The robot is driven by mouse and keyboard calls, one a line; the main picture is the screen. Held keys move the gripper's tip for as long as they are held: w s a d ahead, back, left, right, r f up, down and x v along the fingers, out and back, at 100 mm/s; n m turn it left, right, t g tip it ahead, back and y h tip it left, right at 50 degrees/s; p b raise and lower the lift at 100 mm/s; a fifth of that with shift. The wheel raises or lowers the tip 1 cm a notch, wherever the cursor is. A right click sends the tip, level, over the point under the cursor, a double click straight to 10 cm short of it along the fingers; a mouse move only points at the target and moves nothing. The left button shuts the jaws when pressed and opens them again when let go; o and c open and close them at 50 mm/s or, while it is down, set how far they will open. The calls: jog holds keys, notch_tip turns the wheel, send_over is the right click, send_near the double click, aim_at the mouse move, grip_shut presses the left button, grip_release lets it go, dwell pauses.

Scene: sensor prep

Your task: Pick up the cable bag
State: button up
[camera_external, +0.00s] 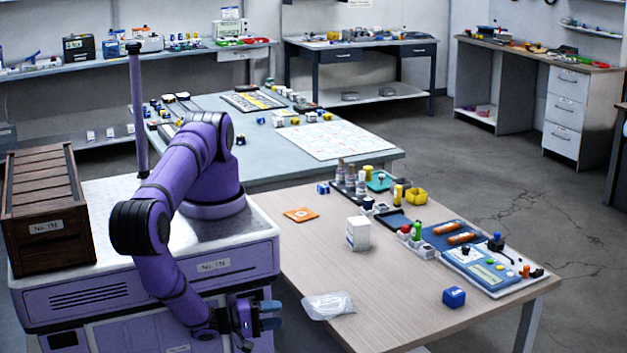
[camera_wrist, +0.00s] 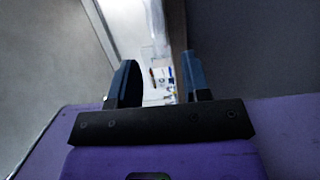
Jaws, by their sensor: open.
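The cable bag looks to be the clear, pale plastic bag (camera_external: 328,306) lying flat on the near left edge of the wooden table (camera_external: 300,253) in the external view. What is inside it is too small to tell. My gripper (camera_external: 272,314) hangs low beside that edge, left of the bag and apart from it. In the wrist view my gripper (camera_wrist: 158,85) shows two dark blue fingers spread apart with nothing held between them. The bag cannot be made out clearly in the wrist view.
The wood around the bag is mostly clear. A brown wooden crate (camera_external: 42,195) sits at left.

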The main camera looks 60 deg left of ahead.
aim_at(308, 309)
jog(key=shift+x, duration=4.55)
jog(key=shift+a, duration=0.1)
grip_shut()
jog(key=shift+r, duration=1.25)
